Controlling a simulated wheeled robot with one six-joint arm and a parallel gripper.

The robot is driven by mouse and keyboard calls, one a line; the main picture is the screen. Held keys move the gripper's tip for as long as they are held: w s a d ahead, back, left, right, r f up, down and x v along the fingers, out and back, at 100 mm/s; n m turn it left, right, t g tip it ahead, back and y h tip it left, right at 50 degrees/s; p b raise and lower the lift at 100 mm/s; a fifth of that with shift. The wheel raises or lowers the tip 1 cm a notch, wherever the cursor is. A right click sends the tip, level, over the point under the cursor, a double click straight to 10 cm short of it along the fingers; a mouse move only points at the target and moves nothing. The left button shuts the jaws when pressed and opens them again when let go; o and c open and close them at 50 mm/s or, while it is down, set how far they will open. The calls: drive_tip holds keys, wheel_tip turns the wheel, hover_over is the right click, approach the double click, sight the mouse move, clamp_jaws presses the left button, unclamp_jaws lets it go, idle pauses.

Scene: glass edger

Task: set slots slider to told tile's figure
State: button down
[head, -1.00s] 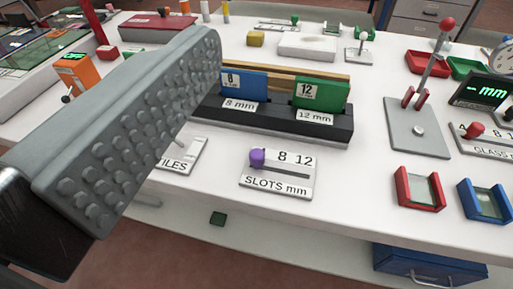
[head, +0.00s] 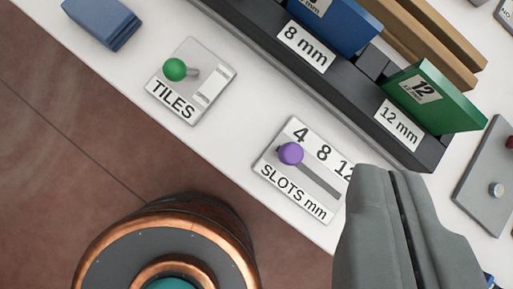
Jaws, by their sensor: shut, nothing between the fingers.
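The SLOTS mm slider is a pale plate (head: 274,186) on the bench, marked 4, 8 and 12. Its purple knob (head: 290,153) stands at the left end of the groove, by the 4. The end of the plate by the 12 is partly hidden by my gripper. My gripper (head: 388,172) is shut and empty, just right of the plate and apart from the knob. A dark rack holds a blue tile (head: 345,22) at the 8 mm label and a green tile (head: 432,98) at the 12 mm label.
A TILES plate (head: 178,103) with a green knob (head: 175,69) lies left of the slider. Blue pieces (head: 102,22) lie at the upper left. A grey plate (head: 488,180) is at the right. The bench's front edge runs diagonally below the plates.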

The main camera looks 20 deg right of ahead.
drive_tip(key=w+a+f+n+g+h, duration=0.5)
drive_tip(key=w+a+n+g, duration=0.25)
drive_tip(key=a+g, duration=0.3)
approach(306, 143)
drive_tip(key=shift+t, duration=0.25)
drive_tip(key=a+f, duration=0.1)
drive_tip(key=s+a+f, duration=0.1)
drive_tip(key=a, duration=0.1)
drive_tip(key=a+f, duration=0.1)
drive_tip(key=f, duration=0.1)
drive_tip(key=shift+s+a, duration=0.35)
drive_tip(key=d, duration=0.1)
drive_tip(key=s+d, duration=0.1)
drive_tip(key=d, duration=0.1)
drive_tip(key=shift+f, duration=0.15)
drive_tip(key=shift+s+d, duration=0.15)
drive_tip(key=shift+d, duration=0.35)
drive_tip(key=shift+d, duration=1.75)
